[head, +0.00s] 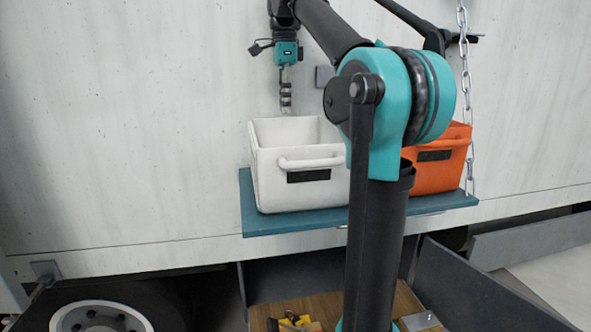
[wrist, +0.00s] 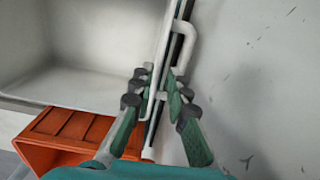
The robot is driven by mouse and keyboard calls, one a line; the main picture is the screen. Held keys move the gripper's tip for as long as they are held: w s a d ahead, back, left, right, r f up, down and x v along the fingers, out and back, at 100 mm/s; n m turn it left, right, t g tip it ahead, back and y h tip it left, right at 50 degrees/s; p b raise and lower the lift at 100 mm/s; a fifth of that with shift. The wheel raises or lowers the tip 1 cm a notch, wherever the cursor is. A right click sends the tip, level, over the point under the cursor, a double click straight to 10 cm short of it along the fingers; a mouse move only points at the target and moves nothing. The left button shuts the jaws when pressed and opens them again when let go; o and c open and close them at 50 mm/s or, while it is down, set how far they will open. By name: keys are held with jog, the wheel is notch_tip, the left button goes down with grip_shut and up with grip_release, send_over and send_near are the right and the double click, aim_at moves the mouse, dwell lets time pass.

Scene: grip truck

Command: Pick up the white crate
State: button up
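The white crate (head: 268,172) stands upright on a teal shelf (head: 300,220) at the truck's side, with a bar handle and dark label on its near side. My gripper (head: 286,104) points down at the crate's far side, close to the truck wall. In the wrist view the white crate's interior (wrist: 75,55) fills the upper left. I cannot tell whether the fingers touch the crate.
An orange crate (head: 437,170) stands on the shelf to the right, partly behind my arm; it also shows in the wrist view (wrist: 68,130). A chain (head: 466,90) hangs at the shelf's right end. The truck wall (head: 130,130) is close behind the crates.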

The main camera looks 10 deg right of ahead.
aim_at(286, 121)
jog(key=shift+f, duration=2.6)
grip_shut()
